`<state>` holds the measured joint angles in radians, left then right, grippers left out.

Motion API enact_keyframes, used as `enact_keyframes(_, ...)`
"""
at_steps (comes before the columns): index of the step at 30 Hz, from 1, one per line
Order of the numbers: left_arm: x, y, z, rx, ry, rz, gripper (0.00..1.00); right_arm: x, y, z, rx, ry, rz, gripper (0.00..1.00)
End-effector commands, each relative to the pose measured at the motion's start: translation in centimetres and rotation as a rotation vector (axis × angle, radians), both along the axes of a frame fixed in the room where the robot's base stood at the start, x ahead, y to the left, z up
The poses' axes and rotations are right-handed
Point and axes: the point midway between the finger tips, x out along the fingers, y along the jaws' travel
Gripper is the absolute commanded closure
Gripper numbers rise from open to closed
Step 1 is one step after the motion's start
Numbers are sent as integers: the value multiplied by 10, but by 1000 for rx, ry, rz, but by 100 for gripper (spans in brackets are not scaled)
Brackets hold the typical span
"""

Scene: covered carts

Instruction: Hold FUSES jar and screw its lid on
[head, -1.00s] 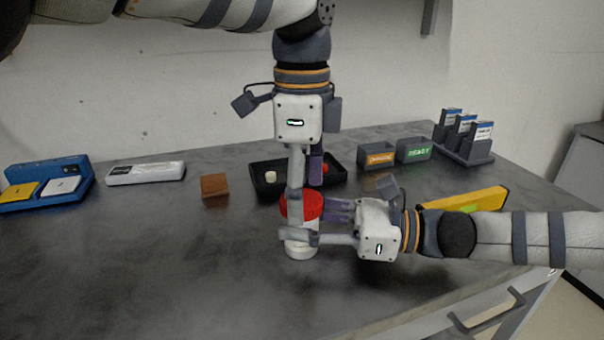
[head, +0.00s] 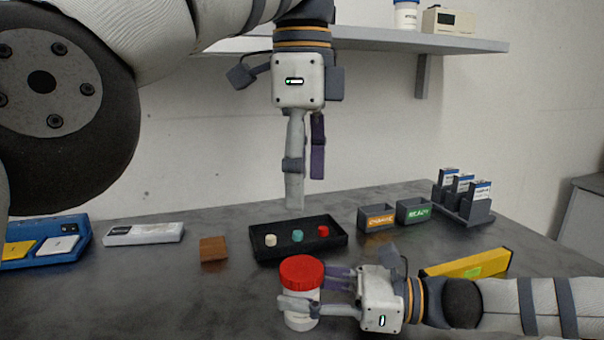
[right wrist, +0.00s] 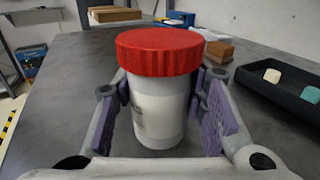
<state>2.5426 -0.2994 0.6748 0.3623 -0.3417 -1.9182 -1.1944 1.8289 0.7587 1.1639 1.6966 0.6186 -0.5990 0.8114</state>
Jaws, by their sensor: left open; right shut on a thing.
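The white jar (head: 303,320) stands upright on the dark table with its ribbed red lid (head: 302,270) seated on top. Its label cannot be read. In the right wrist view the jar body (right wrist: 160,112) is between the purple finger pads, and the lid (right wrist: 160,50) looks level. My right gripper (head: 310,292) is shut on the jar body, below the lid. My left gripper (head: 305,192) is open and empty, pointing down, well above the lid and apart from it.
A black tray (head: 262,257) with cream, teal and red pieces lies behind the jar. A brown block (head: 213,249) is to its left. Orange and green labelled bins (head: 378,218) stand behind right. A yellow case (head: 470,265) lies behind my right arm. A shelf (head: 400,40) hangs above.

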Motion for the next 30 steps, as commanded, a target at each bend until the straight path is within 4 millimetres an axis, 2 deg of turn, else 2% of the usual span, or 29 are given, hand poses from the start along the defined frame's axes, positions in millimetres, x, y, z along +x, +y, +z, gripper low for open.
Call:
enact_keyframes(1, 0, 0, 0, 0, 0, 0, 27, 0, 0, 0, 0, 0, 0, 60)
enact_keyframes(4, 0, 0, 0, 0, 0, 0, 27, 0, 0, 0, 0, 0, 0, 38)
enact_keyframes(12, 0, 0, 0, -1, -1, 1, 27, 0, 0, 0, 0, 0, 0, 38)
enact_keyframes(15, 0, 0, 0, -1, -1, 1, 27, 0, -6, 0, 0, 0, -1, 38)
enact_keyframes(17, 0, 0, 0, -1, -1, 1, 27, -1, -15, 0, -2, 0, -4, 38)
enact_keyframes(27, 0, 0, 0, -1, -1, 1, 27, -15, -91, 0, 0, -2, -3, 38)
enact_keyframes(30, 0, 0, 0, -1, -1, 1, 27, -17, -106, 0, 0, -1, -2, 38)
